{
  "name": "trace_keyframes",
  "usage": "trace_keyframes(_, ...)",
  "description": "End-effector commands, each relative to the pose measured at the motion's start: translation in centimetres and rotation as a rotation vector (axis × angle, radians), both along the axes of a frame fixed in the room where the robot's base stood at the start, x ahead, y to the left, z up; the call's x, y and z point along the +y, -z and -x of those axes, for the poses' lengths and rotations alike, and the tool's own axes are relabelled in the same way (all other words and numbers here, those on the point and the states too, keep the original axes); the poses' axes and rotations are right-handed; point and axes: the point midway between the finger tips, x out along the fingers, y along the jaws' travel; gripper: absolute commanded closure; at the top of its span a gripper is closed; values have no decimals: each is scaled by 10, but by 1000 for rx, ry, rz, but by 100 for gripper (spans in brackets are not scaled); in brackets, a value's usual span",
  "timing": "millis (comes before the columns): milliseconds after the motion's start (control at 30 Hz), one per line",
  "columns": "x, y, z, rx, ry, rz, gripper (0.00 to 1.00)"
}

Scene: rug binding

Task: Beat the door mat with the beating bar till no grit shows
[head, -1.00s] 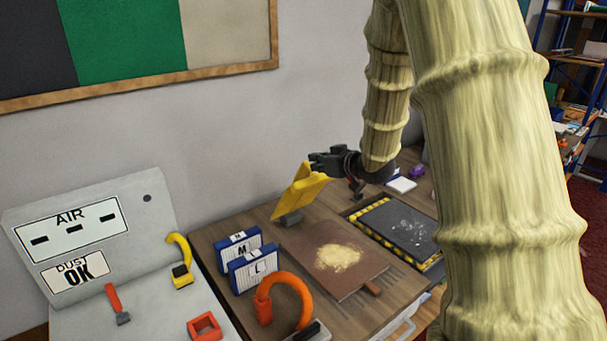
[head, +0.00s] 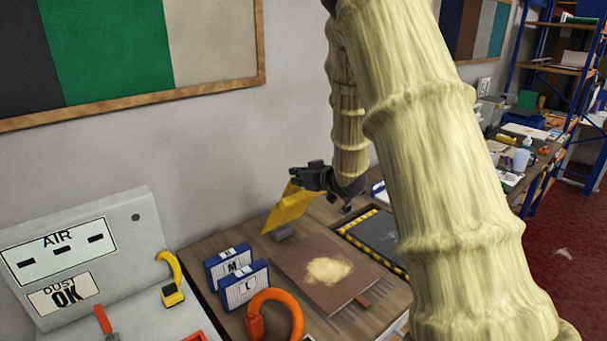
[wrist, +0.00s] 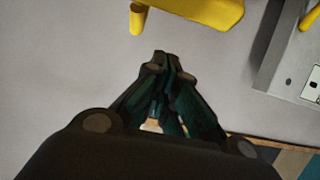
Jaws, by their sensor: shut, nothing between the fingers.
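A brown flat mat (head: 305,285) lies on the wooden bench in the head view, with a pale sandy patch of grit (head: 329,270) on it. A dark mat (head: 374,236) in a yellow-and-black striped frame lies behind it to the right, partly hidden by my arm. I cannot pick out the beating bar for certain. My gripper (head: 300,180) is at the top of a tilted yellow piece (head: 287,208) on a grey foot. In the wrist view my gripper (wrist: 168,66) is shut and empty, apart from yellow parts (wrist: 205,12).
Two blue-and-white boxes (head: 245,285) marked M and L and an orange hook (head: 256,322) stand left of the brown mat. A grey AIR panel (head: 115,235) reads DUST OK. The wall is close behind the bench.

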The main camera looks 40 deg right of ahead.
Motion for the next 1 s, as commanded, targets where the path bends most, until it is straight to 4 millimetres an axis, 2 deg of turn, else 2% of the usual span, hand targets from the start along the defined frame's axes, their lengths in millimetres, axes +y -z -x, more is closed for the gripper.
trace_keyframes(433, 4, 14, -45, 1, -1, 1, 100)
trace_keyframes(700, 2, 29, -19, 2, 0, -1, 100)
trace_keyframes(1000, 1, 37, -9, 0, 0, 0, 100)
